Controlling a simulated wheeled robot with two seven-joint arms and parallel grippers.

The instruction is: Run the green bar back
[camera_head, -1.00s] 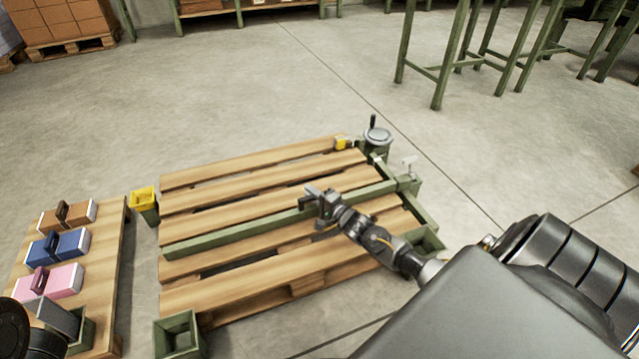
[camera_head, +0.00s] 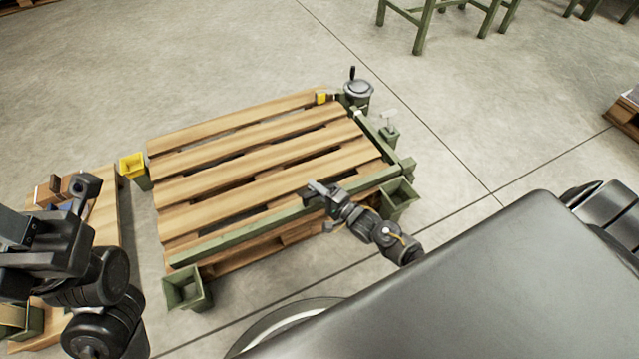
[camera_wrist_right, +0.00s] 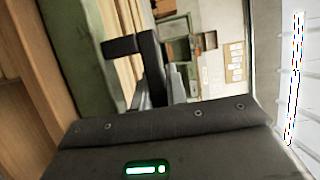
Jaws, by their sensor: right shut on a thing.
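The green bar (camera_head: 235,235) lies across the slatted wooden pallet (camera_head: 240,160) along its near edge, running from the near-left corner up to the right side. My right gripper (camera_head: 318,192) is shut on the bar right of its middle. In the right wrist view the green surface (camera_wrist_right: 75,60) fills the left, beside the dark fingers (camera_wrist_right: 155,65); the contact itself is not clear there. My left arm is at the lower left, and its gripper (camera_head: 30,240) shows too unclearly to tell its opening.
A green side rail (camera_head: 373,132) runs along the pallet's right edge, with a handwheel (camera_head: 357,92) at the far right corner. Green corner sockets (camera_head: 187,290) and a yellow one (camera_head: 133,166) stand around it. A smaller pallet (camera_head: 106,215) is left, partly behind my arm.

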